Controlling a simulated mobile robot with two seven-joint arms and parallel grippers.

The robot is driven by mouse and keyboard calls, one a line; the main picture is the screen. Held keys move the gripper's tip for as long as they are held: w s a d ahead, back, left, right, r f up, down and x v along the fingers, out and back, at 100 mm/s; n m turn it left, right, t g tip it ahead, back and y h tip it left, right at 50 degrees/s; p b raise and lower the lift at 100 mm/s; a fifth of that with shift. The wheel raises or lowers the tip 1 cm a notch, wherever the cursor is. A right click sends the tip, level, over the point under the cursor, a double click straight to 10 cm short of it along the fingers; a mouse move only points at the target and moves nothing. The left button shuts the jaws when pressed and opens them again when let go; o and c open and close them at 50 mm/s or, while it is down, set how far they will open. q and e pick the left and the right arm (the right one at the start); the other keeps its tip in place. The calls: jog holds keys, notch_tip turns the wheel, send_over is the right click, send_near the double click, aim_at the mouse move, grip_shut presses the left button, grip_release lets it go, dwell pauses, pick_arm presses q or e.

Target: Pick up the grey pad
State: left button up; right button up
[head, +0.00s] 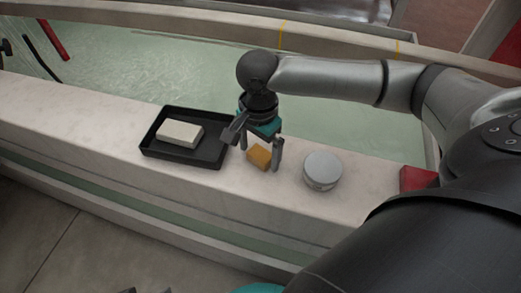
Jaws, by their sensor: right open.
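A round grey, drum-shaped object (322,171) with a paler top stands on the pale stone ledge; it is the only loose grey thing I see, and I cannot tell if it is the grey pad. My right gripper (259,154) points down to the left of it, open, its fingers apart. A small orange block (259,156) shows between and below the fingertips on the ledge; I cannot tell if they touch it. My left gripper is not in view.
A black tray (185,159) holding a cream block (180,134) sits on the ledge (95,115), close left of my right gripper. A red object (418,180) lies at the right, partly hidden by my arm. Behind the ledge is a greenish water-like basin (150,60).

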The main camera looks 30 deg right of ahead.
aim_at(259, 155)
jog(key=c, duration=1.2)
jog(key=shift+c, duration=0.2)
jog(key=shift+r, duration=0.15)
jog(key=shift+r, duration=0.15)
notch_tip(259, 155, up, 8)
jog(key=p, duration=0.5)
pick_arm(q)
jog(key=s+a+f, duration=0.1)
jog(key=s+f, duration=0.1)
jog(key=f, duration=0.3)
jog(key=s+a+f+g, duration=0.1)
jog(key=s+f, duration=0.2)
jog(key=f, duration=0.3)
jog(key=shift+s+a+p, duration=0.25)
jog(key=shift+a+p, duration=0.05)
jog(key=shift+p, duration=0.15)
pick_arm(e)
jog(key=shift+r, duration=0.75)
jog(key=a+r+n, duration=0.8)
jog(key=a+n, duration=0.5)
jog(key=n, duration=0.1)
jog(key=shift+s+a+r, duration=0.2)
jog(key=shift+s+a, duration=0.05)
jog(key=shift+s, duration=0.2)
